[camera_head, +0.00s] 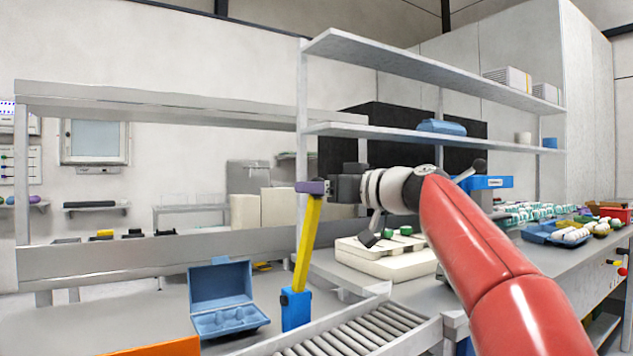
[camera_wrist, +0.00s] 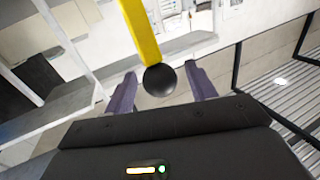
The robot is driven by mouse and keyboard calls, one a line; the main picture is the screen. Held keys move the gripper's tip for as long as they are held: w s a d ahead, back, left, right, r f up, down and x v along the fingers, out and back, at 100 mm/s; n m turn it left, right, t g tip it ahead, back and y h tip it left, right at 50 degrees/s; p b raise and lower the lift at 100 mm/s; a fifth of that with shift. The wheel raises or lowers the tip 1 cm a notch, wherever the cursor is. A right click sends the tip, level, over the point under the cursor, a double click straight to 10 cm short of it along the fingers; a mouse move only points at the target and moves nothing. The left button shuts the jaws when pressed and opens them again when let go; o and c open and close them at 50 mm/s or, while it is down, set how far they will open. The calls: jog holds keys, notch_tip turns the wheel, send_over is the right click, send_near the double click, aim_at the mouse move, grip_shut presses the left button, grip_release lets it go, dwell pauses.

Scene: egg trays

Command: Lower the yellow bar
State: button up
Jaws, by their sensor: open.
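The yellow bar (camera_head: 307,243) stands nearly upright, leaning slightly right at its top. Its lower end meets a blue post (camera_head: 296,309) beside the roller conveyor. My gripper (camera_head: 313,187), with purple fingers, is at the bar's top end. In the wrist view, the yellow bar (camera_wrist: 139,30) ends in a black ball (camera_wrist: 160,80). The ball lies between the two spread fingers of my gripper (camera_wrist: 160,72), with gaps visible on both sides. My gripper is open and holds nothing. In the head view the bar's tip is hidden behind the fingers.
An open blue egg carton (camera_head: 222,300) stands left of the blue post. The roller conveyor (camera_head: 340,335) runs to its right. A pale tray stack (camera_head: 385,262) sits on the counter behind my arm. Grey shelves (camera_head: 420,135) overhang at upper right. An orange edge (camera_head: 160,347) shows at bottom left.

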jog(key=shift+w+a, duration=0.35)
jog(key=shift+a, duration=0.1)
jog(key=shift+c, duration=0.4)
grip_shut()
